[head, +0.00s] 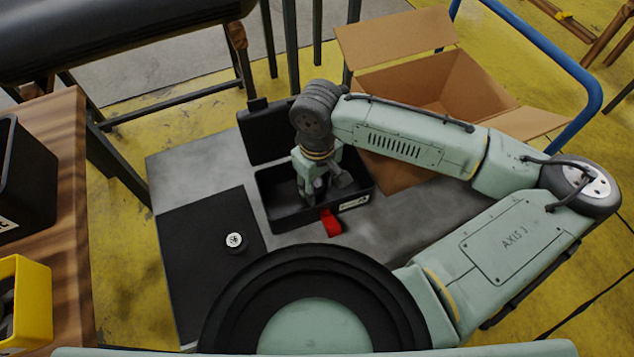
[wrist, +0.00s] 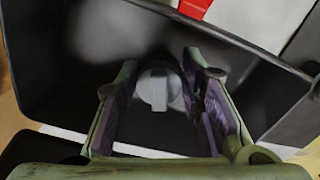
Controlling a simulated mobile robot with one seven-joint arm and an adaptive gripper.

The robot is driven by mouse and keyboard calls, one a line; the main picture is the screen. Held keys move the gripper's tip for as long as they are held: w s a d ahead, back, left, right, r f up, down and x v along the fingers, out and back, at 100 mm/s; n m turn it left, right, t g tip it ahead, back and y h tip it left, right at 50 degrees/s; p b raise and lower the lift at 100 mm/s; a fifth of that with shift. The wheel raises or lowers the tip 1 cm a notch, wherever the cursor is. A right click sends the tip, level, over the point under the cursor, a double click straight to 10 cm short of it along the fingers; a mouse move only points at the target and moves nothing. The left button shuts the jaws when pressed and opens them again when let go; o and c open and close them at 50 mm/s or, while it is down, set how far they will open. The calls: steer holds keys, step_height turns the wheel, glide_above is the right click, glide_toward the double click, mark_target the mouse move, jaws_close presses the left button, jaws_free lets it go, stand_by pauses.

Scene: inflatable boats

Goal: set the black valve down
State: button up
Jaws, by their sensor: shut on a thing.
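My gripper (head: 320,186) points down inside an open black case (head: 284,219). In the wrist view its two fingers (wrist: 160,105) are on either side of a round valve (wrist: 158,86), and it is shut on it. The valve's face looks grey here, with a raised bar across it; its rim is mostly in shadow. The fingers hide most of it in the head view. Whether it touches the case floor I cannot tell. Another round black piece with a white face (head: 235,240) lies on a black mat (head: 190,270) to the left.
The case's lid (head: 262,135) stands open at the back. A red latch or tag (head: 331,222) is at the case's front edge. An open cardboard box (head: 440,85) is behind on the right. A wooden table (head: 70,170) with a yellow bin (head: 35,300) is on the left.

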steer(key=o, duration=1.2)
steer(key=shift+f, duration=0.1)
steer(key=shift+c, duration=0.2)
step_height(320, 180, up, 12)
steer(key=shift+r, duration=0.2)
